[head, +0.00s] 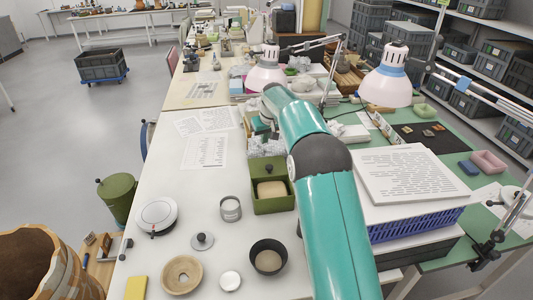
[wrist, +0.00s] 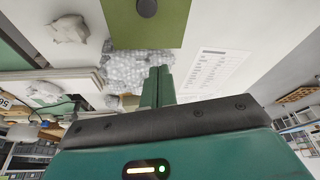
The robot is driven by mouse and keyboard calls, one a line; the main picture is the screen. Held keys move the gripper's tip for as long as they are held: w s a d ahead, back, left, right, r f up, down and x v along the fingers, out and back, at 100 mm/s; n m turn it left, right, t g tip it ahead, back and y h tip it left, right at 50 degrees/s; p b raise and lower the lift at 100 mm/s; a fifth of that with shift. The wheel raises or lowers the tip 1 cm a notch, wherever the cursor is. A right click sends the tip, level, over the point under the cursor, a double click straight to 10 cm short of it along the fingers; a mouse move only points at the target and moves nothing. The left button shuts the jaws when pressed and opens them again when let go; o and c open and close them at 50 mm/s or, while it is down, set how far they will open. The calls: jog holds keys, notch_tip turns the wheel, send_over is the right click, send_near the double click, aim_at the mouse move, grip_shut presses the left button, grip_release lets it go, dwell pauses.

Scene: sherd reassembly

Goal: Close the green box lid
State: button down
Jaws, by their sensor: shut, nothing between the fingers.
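The green box (head: 273,205) stands on the white table, left of my arm, with a beige block (head: 271,189) inside. Its green lid (head: 267,168) is open, raised upright at the box's far side, with a dark knob on it. In the wrist view the lid (wrist: 125,28) fills the top middle, with the round dark knob (wrist: 147,7) near the top edge. My gripper (wrist: 158,72) is shut and empty, its fingertips just below the lid's edge in the picture. I cannot tell whether they touch it. The gripper is mostly hidden in the head view.
A grey tin (head: 230,208), a dark bowl (head: 268,258), a white scale (head: 157,216) and a tan ring (head: 182,274) stand near the box. Printed sheets (head: 205,150) lie behind it. A blue crate (head: 418,222) with papers stands right of my arm.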

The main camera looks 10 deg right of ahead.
send_near(262, 162)
jog(key=x, duration=0.2)
jog(key=w+x, duration=0.1)
jog(key=x, duration=0.2)
jog(key=shift+a, duration=0.15)
jog(key=shift+s+r, duration=0.3)
jog(key=shift+s, duration=0.35)
jog(key=shift+s+d+f, duration=0.1)
jog(key=shift+s+d, duration=0.15)
jog(key=shift+s, duration=0.35)
jog(key=shift+s+d, duration=0.25)
jog(key=shift+s, duration=0.4)
jog(key=shift+s, duration=0.2)
